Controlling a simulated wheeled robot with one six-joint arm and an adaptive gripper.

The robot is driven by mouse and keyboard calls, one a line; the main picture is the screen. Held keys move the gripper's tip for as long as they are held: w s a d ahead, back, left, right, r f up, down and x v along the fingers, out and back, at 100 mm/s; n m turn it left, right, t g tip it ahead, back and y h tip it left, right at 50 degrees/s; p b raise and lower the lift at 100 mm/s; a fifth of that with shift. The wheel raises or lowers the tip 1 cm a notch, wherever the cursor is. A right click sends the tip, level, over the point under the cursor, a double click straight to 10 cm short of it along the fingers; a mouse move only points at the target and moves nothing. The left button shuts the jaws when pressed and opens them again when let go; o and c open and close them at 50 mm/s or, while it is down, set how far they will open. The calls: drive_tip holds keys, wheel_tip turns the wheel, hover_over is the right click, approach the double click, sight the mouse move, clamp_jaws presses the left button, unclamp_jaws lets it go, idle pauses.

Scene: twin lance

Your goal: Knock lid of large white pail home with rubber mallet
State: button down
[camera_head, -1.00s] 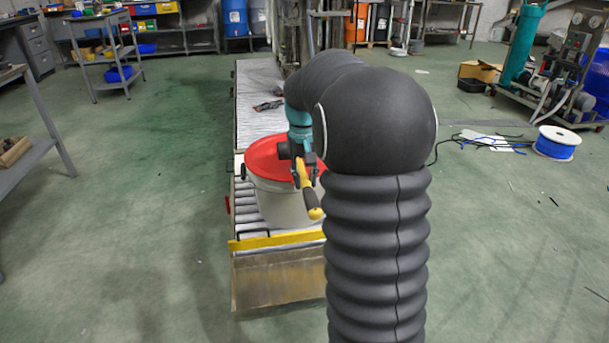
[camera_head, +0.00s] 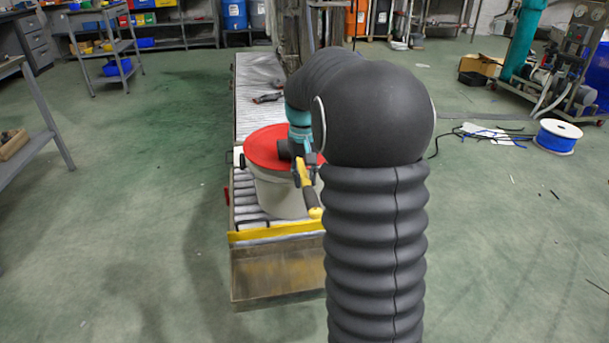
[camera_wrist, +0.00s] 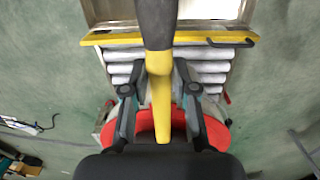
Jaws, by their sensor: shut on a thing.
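The large white pail (camera_head: 280,196) stands on the roller conveyor with its red lid (camera_head: 268,148) on top. I cannot tell from here whether the lid is seated all round. My gripper (camera_head: 308,172) is shut on the yellow handle of the rubber mallet (camera_head: 305,180). The mallet's dark head (camera_head: 284,149) appears over the lid; whether it touches the lid is unclear. In the wrist view the jaws (camera_wrist: 160,90) close around the yellow part of the mallet (camera_wrist: 160,105), with its dark grip toward the top. The red lid (camera_wrist: 215,133) shows below and behind the fingers, partly hidden.
The roller conveyor (camera_head: 243,200) ends at a yellow bar (camera_head: 270,231) in front of the pail. A small dark and red tool (camera_head: 267,98) lies farther back on it. A blue cable reel (camera_head: 557,137) sits on the floor at right.

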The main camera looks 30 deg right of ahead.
drive_tip(key=shift+r, duration=0.15)
wheel_tip(320, 180, up, 4)
drive_tip(key=p, duration=0.4)
drive_tip(key=shift+r, duration=2.7)
